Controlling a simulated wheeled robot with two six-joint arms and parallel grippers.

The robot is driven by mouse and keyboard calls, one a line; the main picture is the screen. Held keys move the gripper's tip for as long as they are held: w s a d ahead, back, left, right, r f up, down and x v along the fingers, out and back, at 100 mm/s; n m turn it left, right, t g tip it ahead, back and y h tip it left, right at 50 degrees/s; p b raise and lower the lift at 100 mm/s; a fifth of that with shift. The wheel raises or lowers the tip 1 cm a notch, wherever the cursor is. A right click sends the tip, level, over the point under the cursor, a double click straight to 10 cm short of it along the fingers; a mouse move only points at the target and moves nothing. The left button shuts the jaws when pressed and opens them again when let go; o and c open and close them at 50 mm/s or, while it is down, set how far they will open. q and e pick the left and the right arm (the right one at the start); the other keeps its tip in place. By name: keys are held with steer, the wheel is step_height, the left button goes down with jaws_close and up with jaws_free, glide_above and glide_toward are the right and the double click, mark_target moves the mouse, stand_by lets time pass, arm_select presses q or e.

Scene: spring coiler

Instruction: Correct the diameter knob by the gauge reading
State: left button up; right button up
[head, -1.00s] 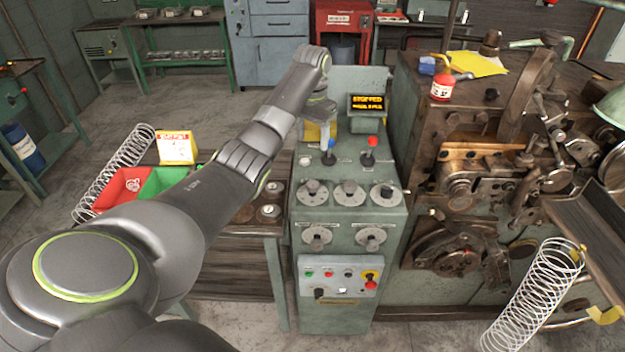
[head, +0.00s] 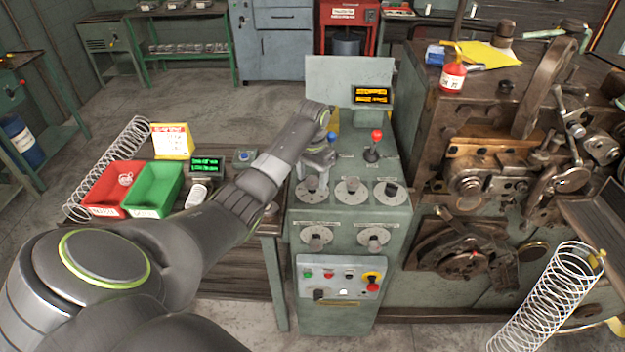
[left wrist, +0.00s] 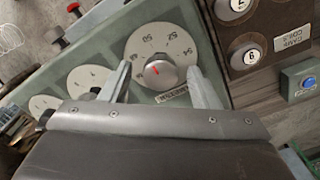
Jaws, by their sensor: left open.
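The console (head: 335,268) has three round dials in its upper row. In the left wrist view, a dial plate (left wrist: 143,42) with printed numbers carries a silver knob (left wrist: 160,73) with a red pointer mark. My left gripper (left wrist: 158,68) is open, one finger on each side of this knob; I cannot tell whether they touch it. In the head view my left gripper (head: 313,192) is at the leftmost upper dial, partly covering it. A small black readout with green text (head: 206,166), perhaps the gauge, stands on the bench at left; its text is too small to read. My right gripper is not in view.
Blue and red levers (head: 374,148) stand behind the dials. A yellow-text display (head: 371,95) is above. Red (head: 105,208) and green (head: 149,206) bins are at left. The coiling machine (head: 455,225) stands close at right; a large spring (head: 545,300) is at lower right.

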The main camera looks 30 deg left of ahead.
arm_select(q)
steer(key=shift+w+f, duration=0.1)
steer(key=shift+f, duration=0.05)
steer(key=shift+c, duration=0.5)
steer(key=c, duration=0.9)
